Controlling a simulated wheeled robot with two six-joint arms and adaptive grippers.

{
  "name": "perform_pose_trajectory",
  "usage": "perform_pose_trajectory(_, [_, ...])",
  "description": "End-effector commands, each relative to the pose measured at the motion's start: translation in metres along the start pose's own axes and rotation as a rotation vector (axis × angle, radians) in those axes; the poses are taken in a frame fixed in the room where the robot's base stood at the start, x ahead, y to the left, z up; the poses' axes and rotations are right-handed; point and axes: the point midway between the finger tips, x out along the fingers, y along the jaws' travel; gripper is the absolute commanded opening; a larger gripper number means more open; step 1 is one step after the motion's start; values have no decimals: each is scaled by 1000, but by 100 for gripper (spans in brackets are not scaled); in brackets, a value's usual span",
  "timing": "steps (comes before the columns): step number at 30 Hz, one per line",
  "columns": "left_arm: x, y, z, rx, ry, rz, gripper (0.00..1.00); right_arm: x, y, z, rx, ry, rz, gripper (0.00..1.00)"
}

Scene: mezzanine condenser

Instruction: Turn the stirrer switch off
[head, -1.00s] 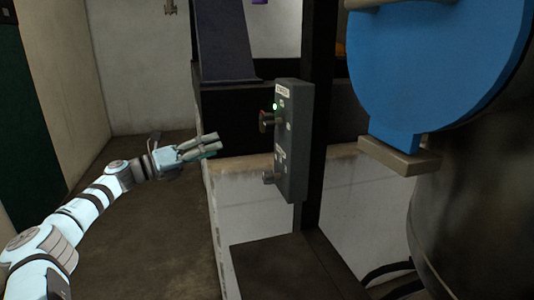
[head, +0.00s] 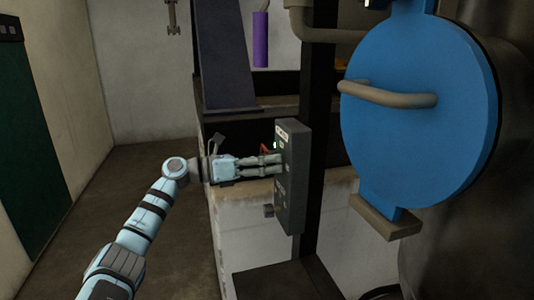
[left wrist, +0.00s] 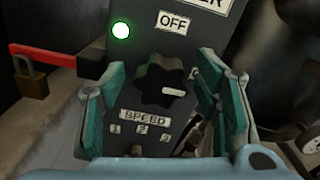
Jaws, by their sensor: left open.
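The stirrer switch box (head: 292,195) is a dark grey panel fixed to a black post in the head view. In the left wrist view its black knob (left wrist: 158,82) has a white mark pointing right, towards neither the OFF label (left wrist: 173,21) above nor clearly a number. A green lamp (left wrist: 120,31) is lit at upper left. The SPEED label (left wrist: 145,117) with 1, 2, 3 lies below. My left gripper (head: 278,164) is open at the box front, fingers either side of the knob; contact cannot be told. My right gripper is not in view.
A red handle (left wrist: 45,54) with a brass padlock (left wrist: 31,84) sits left of the panel. A blue round hatch (head: 420,110) with a grey bar handle stands right of the post. The floor (head: 120,190) at left is clear.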

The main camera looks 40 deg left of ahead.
Motion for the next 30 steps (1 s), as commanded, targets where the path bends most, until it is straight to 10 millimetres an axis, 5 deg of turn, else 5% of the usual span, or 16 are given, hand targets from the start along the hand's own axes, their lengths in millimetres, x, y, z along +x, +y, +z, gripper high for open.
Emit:
perform_pose_trajectory(8, [3,0,-1,1,1,1,57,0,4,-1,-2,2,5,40])
perform_pose_trajectory(17, [2,1,-1,1,1,2,9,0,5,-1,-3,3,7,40])
perform_pose_trajectory(30, [2,0,2,-81,1,2,8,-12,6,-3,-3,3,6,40])
